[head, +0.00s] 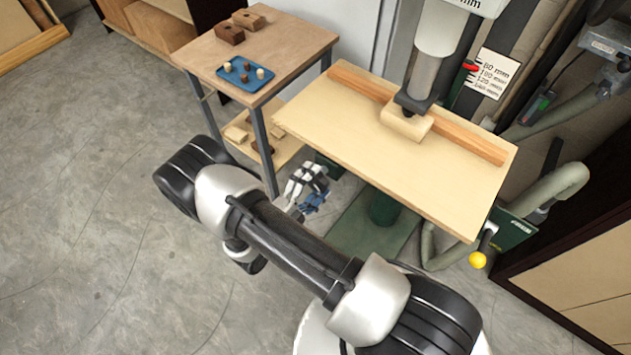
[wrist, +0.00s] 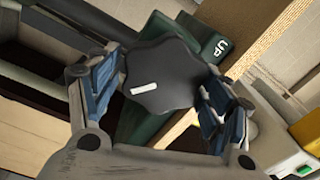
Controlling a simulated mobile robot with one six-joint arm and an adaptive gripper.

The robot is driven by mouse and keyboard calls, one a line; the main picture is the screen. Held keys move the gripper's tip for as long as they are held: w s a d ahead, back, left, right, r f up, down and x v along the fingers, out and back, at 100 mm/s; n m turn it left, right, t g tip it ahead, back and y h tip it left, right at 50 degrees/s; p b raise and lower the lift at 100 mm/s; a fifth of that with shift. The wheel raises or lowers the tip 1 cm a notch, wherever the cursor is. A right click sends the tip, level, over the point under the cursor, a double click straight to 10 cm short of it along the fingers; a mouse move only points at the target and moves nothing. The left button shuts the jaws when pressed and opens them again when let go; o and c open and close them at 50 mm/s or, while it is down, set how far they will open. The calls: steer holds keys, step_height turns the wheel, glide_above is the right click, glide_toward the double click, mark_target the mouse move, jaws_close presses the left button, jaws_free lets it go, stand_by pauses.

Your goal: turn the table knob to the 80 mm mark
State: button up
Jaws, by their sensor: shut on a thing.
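The table knob (wrist: 163,78) is a black lobed disc with a white mark line, seen in the wrist view. The line lies near level, tilting up slightly to the right. My gripper (wrist: 160,98) has its blue-padded fingers on either side of the knob, shut on it. In the head view my gripper (head: 308,188) is below the front left of the wooden drill table (head: 375,145), and I cannot make out the knob there. A white mm scale (head: 493,75) stands at the upper right. A red pointer (head: 470,67) is near its top lines; its exact reading is unclear.
A side table (head: 290,40) with a blue tray (head: 243,74) and wooden blocks stands left of the drill table. The drill head (head: 425,55) stands over a wood block (head: 407,122). A yellow ball handle (head: 477,260) is at the right. Floor at left is clear.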

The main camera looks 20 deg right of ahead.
steer(key=shift+a+f+n, duration=0.1)
steer(key=shift+f+n, duration=0.55)
steer(key=shift+n, duration=0.05)
steer(key=shift+s, duration=0.1)
steer(key=o, duration=1)
steer(key=shift+s+a, duration=0.25)
steer(key=shift+a, duration=0.05)
steer(key=v, duration=1)
steer(key=shift+s+a+r, duration=0.25)
steer(key=shift+a+r, duration=0.1)
